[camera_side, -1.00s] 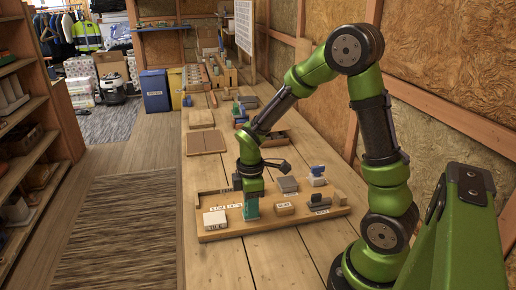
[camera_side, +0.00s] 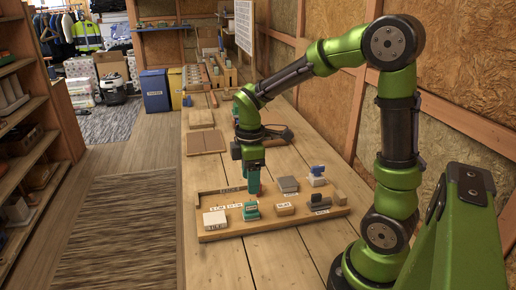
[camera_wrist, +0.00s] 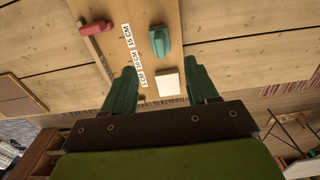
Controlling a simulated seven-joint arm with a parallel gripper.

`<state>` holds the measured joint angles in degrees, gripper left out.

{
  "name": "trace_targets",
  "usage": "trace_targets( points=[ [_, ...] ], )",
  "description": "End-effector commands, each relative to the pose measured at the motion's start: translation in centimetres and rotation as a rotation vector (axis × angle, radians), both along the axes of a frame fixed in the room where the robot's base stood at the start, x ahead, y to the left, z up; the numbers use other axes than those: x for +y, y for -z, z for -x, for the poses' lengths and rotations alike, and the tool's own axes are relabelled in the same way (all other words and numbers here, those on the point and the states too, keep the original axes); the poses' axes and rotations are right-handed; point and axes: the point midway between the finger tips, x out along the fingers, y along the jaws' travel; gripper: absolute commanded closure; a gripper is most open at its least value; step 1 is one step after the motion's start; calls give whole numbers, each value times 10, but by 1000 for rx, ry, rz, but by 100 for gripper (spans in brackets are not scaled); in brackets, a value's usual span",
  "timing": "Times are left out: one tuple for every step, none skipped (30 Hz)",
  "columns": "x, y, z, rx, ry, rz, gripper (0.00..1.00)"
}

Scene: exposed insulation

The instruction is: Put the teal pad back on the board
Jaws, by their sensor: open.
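The teal pad (camera_side: 251,211) sits on the wooden board (camera_side: 225,233), between a white-topped block (camera_side: 215,220) and a tan block (camera_side: 284,209). In the wrist view the teal pad (camera_wrist: 159,42) lies on the board beyond my fingertips, apart from them. My gripper (camera_side: 254,182) is above and behind the pad in the side view, its fingers pointing down and clear of it. In the wrist view my gripper (camera_wrist: 162,80) has its teal fingers wide apart with nothing held between them.
The board also carries a grey block (camera_side: 288,185), a blue-topped piece (camera_side: 317,172) and dark pieces (camera_side: 320,202) on the right. A red piece (camera_wrist: 96,28) shows in the wrist view. Bare tabletop (camera_side: 270,262) lies in front of the board.

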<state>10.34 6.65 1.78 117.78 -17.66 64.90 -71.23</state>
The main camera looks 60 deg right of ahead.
Motion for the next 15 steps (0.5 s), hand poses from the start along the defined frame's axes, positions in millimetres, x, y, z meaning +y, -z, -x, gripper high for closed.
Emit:
trace_targets(
  points=[
    [0, -10, -1, -6, 1, 1, 42],
    [0, -14, -1, -4, 1, 1, 42],
    [0, -19, -1, -4, 0, 1, 42],
    [0, -22, -1, -2, 0, 1, 42],
    [0, -25, -1, -3, 0, 1, 42],
    [0, -28, 0, -2, 1, 1, 42],
    [0, -30, 0, -4, 3, 1, 42],
    [1, -33, 1, -8, 10, 0, 42],
    [3, -37, 3, -21, 29, -2, 42],
    [6, -41, 5, -36, 53, -5, 42],
    [9, -45, 8, -54, 86, -10, 42],
    [14, -52, 12, -89, 143, -18, 42],
    [19, -57, 17, -118, 194, -29, 42],
    [24, -63, 22, -150, 252, -43, 42],
    [31, -71, 30, -196, 338, -69, 42]
  ],
)
